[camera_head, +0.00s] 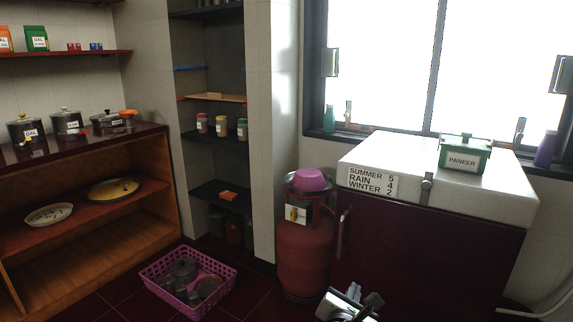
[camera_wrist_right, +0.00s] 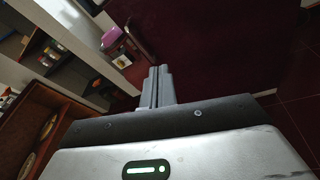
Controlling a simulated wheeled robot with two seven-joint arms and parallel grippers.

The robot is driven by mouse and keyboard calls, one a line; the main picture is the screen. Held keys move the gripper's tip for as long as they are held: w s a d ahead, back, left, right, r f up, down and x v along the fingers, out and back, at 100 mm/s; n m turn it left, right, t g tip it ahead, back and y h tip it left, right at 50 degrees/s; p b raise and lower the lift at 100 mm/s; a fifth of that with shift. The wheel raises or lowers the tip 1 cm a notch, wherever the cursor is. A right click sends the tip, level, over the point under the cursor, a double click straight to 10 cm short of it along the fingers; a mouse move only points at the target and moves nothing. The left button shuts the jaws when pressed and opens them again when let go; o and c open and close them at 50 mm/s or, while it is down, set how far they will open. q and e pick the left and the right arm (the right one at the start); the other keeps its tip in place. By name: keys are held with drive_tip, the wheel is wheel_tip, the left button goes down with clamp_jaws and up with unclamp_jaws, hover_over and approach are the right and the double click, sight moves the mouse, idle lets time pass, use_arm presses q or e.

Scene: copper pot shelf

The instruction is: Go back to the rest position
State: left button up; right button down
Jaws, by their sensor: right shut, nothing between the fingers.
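My right gripper (camera_head: 352,302) shows at the bottom of the head view, in front of the dark red cabinet (camera_head: 430,255). In the right wrist view its fingers (camera_wrist_right: 158,86) are together, with nothing between them. Floor and the dark red cabinet front lie beyond the fingertips. It touches nothing that I can see. My left gripper is in neither view.
A red gas cylinder (camera_head: 303,250) with a pink bowl (camera_head: 308,180) on top stands left of the cabinet. A pink basket (camera_head: 150,274) with metal pots is on the floor. A wooden shelf (camera_head: 150,150) stands at the left. A green PANEER box (camera_head: 463,160) sits on the cabinet's white top.

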drive_tip(key=s+f+m+g+y+p, duration=0.1)
drive_tip(key=s+f+m+g+y, duration=0.15)
drive_tip(key=s+f+m, duration=0.35)
drive_tip(key=s+f+m+g+y+p, duration=0.1)
drive_tip(key=s+f+m+y+p, duration=0.15)
drive_tip(key=s+m, duration=0.4)
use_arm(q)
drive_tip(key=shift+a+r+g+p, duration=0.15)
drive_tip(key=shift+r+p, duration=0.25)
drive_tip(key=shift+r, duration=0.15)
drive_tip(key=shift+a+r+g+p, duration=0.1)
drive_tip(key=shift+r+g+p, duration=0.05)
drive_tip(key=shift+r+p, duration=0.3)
use_arm(e)
drive_tip(key=s+r+m+y, duration=0.2)
drive_tip(key=s+m, duration=0.4)
drive_tip(key=s, duration=0.2)
drive_tip(key=s+r+m+y, duration=0.2)
drive_tip(key=s+r+m, duration=0.1)
drive_tip(key=s+m, duration=0.4)
drive_tip(key=shift+s+a+r+y, duration=0.25)
drive_tip(key=shift+s+a+y, duration=0.1)
drive_tip(key=shift+s, duration=0.55)
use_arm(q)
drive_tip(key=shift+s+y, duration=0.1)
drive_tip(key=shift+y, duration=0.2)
